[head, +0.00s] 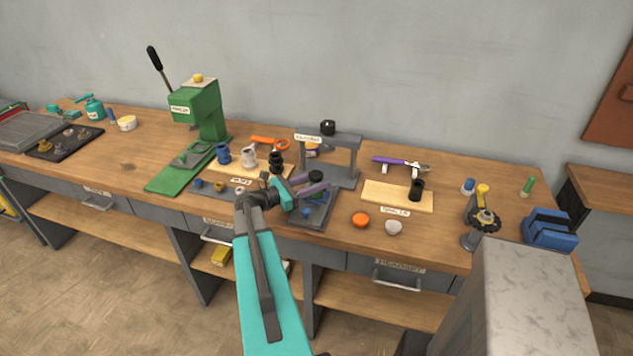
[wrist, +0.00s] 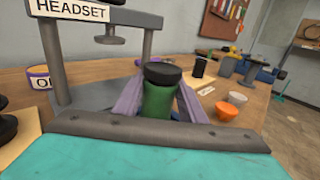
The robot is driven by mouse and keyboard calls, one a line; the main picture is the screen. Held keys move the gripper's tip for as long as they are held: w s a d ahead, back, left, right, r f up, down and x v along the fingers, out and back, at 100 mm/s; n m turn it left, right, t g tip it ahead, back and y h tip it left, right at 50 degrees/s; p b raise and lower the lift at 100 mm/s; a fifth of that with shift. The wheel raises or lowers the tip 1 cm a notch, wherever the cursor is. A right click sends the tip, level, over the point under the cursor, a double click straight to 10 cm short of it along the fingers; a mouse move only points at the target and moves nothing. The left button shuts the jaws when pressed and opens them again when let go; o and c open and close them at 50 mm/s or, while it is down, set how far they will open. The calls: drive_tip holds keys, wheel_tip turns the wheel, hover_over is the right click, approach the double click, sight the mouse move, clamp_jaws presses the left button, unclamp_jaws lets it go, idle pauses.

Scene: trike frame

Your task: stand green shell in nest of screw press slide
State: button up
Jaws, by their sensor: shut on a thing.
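The green shell (wrist: 157,101), with a black top, stands roughly upright between the purple fingers of my gripper (wrist: 160,97) in the wrist view. My gripper is shut on it. In the head view the shell (head: 316,178) shows as a small dark and green piece at my gripper (head: 313,188). The grey screw press (head: 345,152), labelled HEADSET, stands just behind; its frame (wrist: 58,50) is at the left of the wrist view. A dark grey plate (head: 322,222), likely its slide, reaches forward under my gripper. The nest cannot be made out, and the shell's lower end is hidden.
A green lever press (head: 205,115) stands left. Dark and white cylinders (head: 249,156) stand on a wooden board left of the screw press. An orange cap (head: 360,220) and a white cap (head: 394,227) lie right of the plate. A board with a black cylinder (head: 416,189) is behind them.

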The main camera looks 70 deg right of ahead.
drive_tip(key=shift+f, duration=0.2)
drive_tip(key=o, duration=1.4)
drive_tip(key=b+v, duration=0.4)
drive_tip(key=v, duration=0.9)
drive_tip(key=shift+w+a, duration=0.2)
drive_tip(key=shift+a, duration=0.1)
drive_tip(key=shift+r, duration=0.1)
